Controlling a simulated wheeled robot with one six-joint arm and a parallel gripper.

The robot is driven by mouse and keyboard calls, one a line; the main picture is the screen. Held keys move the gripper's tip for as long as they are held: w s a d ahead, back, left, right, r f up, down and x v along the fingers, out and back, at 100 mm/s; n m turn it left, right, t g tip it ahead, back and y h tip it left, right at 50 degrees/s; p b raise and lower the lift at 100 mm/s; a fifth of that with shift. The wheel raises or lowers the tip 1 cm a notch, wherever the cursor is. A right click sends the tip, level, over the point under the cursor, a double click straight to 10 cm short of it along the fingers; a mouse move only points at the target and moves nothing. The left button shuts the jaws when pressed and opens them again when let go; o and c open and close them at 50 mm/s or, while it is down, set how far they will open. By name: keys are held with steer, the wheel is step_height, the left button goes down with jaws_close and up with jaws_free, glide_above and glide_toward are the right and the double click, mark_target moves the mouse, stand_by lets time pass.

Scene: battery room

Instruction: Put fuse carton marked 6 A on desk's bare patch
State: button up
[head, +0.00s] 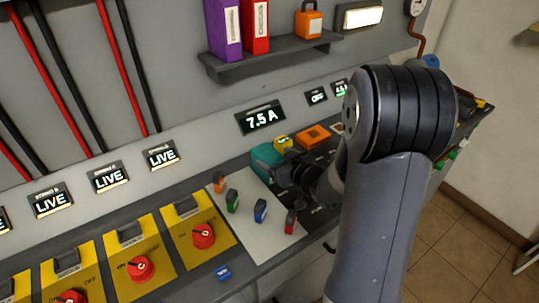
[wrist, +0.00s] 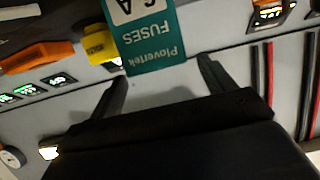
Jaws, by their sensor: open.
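The fuse carton (head: 265,161) is a teal box standing on the desk, just left of my gripper (head: 283,174) in the head view. In the wrist view the carton (wrist: 157,48) appears upside down, with "Plovertek FUSES" and an "A" legible; the figure beside it is cut off by the frame edge. My gripper (wrist: 163,88) is open, and the carton lies ahead of and between its two fingers. I cannot tell whether either finger touches it. My arm hides much of the desk's right part, and I cannot clearly make out the bare patch.
A pale panel (head: 245,240) with several coloured handles lies left of my gripper. Yellow switch plates with red knobs (head: 204,236) line the left. A yellow item (head: 282,143) and an orange item (head: 312,136) sit behind the carton. A shelf (head: 270,55) hangs above.

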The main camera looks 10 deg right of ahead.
steer(key=v, duration=0.7)
steer(key=shift+s, duration=0.1)
